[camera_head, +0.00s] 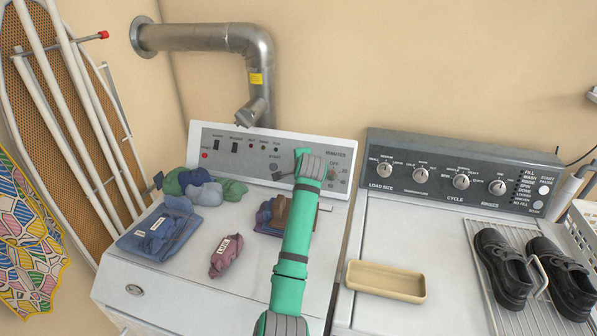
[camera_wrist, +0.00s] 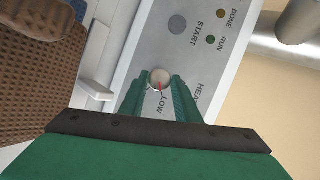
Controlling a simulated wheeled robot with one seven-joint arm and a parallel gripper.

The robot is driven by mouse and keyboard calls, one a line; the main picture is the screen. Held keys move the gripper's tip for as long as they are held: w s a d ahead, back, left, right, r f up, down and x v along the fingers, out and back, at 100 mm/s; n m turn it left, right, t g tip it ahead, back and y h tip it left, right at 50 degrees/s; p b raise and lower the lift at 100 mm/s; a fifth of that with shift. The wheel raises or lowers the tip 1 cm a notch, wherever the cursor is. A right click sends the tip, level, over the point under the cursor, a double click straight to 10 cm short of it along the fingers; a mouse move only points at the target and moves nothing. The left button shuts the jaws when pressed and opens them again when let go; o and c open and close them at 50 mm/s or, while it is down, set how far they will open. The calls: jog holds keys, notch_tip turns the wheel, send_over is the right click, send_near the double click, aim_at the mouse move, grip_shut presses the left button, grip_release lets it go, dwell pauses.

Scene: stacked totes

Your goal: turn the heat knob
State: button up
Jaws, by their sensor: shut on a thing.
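The heat knob (camera_wrist: 158,76) is a small pale round knob with a red pointer mark, on the grey control panel (camera_wrist: 235,60). In the wrist view its red mark points down the picture, towards the printed LOW. My gripper (camera_wrist: 160,84) has one green ribbed finger on each side of the knob and is shut on it. Part of the heat label shows beside the right finger. In the head view, my green arm reaches up to the panel of the left machine (camera_head: 344,148) and hides the knob and the fingertips.
Folded blue cloth (camera_head: 160,232), several rolled socks, a labelled mauve bundle (camera_head: 226,256) and a brown item (camera_head: 280,213) lie on the left machine's top. A beige tray (camera_head: 386,281) and black shoes (camera_head: 503,268) are on the right machine. A metal duct (camera_head: 205,38) bends down behind.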

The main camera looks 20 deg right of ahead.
jog(key=shift+d+n+g, duration=0.15)
jog(key=shift+n+g, duration=0.15)
jog(key=shift+n, duration=0.1)
dwell(0.3)
jog(key=o, duration=1)
jog(key=shift+o, duration=0.2)
jog(key=v, duration=1)
jog(key=shift+s+r, duration=0.2)
jog(key=shift+s, duration=0.15)
jog(key=shift+w, duration=0.1)
